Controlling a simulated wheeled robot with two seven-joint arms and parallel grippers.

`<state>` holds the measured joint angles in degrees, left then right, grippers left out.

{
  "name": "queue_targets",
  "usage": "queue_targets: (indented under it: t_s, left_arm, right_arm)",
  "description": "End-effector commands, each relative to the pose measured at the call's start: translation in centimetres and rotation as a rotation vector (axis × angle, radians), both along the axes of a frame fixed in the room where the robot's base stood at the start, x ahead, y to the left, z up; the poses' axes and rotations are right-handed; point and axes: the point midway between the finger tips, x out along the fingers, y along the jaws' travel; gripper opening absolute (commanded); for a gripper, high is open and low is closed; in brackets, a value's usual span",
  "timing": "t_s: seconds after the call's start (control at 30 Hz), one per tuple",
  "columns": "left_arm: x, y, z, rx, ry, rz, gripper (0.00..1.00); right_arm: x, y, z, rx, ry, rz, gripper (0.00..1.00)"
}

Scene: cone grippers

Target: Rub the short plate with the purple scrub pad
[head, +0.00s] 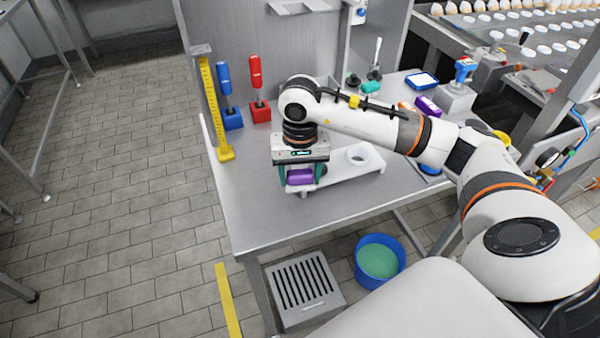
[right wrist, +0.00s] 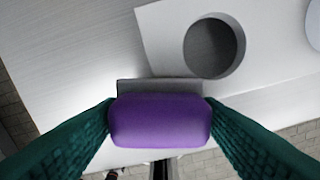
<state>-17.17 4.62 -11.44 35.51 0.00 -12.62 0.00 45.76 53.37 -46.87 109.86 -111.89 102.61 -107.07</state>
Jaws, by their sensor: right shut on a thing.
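My right gripper (head: 299,184) is over the left end of a white plate (head: 345,182) near the table's front edge. It is shut on the purple scrub pad (head: 300,176). In the right wrist view, the pad (right wrist: 160,121) sits between the two green fingers, with a narrow grey piece (right wrist: 158,86) right behind it. The white plate (right wrist: 162,42) there has a round dark opening. The pad is at or just above the plate's end; I cannot tell whether they touch. I cannot tell if this plate is the one called short. My left gripper is not in view.
A yellow upright gauge (head: 212,105), a blue-handled tool (head: 224,80) and a red-handled tool (head: 256,82) stand at the back left. Another purple block (head: 428,106) and a blue-rimmed tray (head: 422,80) lie behind my right arm. A blue bucket (head: 380,261) is on the floor.

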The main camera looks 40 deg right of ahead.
Motion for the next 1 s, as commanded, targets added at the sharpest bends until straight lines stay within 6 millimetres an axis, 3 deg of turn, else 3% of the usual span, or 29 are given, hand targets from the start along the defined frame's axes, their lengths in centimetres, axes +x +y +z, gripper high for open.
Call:
queue_targets:
  t_s: [0.27,0.7,1.0]
  left_arm:
    - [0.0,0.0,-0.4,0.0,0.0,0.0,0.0]
    - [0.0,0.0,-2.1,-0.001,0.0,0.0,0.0]
    - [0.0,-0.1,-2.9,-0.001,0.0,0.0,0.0]
  right_arm:
    - [0.0,-0.1,-0.4,0.0,0.0,-0.001,0.41]
    - [-0.8,-3.5,-0.3,-0.002,-0.001,-0.001,0.41]
    - [-0.9,-3.9,-0.5,0.0,-0.001,0.001,0.41]
